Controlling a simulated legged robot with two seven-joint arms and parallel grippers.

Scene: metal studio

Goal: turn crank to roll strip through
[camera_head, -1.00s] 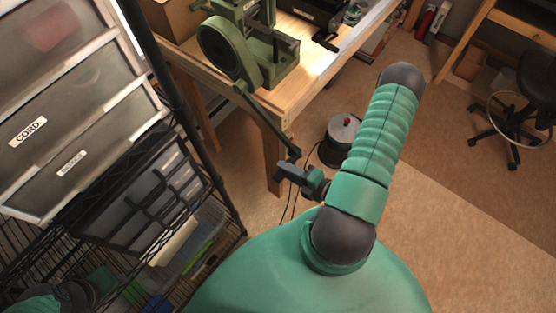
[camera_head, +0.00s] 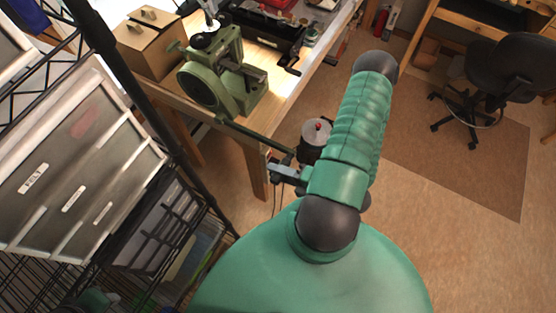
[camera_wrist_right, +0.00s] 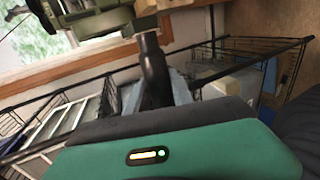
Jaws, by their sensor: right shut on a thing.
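The green rolling mill (camera_head: 222,75) stands on the wooden workbench, with a round wheel (camera_head: 202,85) on its near side. The long dark crank arm (camera_head: 245,134) slants down and right from the wheel, past the bench edge. My right gripper (camera_head: 284,170) is shut at the crank's outer end, on its handle. In the right wrist view the black handle (camera_wrist_right: 153,65) rises from behind my dark gripper pad toward the mill. I cannot make out the strip. My left gripper is not recognisable in view.
The workbench (camera_head: 180,95) also holds a cardboard box (camera_head: 148,45) and a black tool (camera_head: 262,35). A wire rack with drawers (camera_head: 75,170) stands close at left. A dark canister (camera_head: 317,135) is on the floor beyond my arm. Open floor and an office chair (camera_head: 510,75) are at right.

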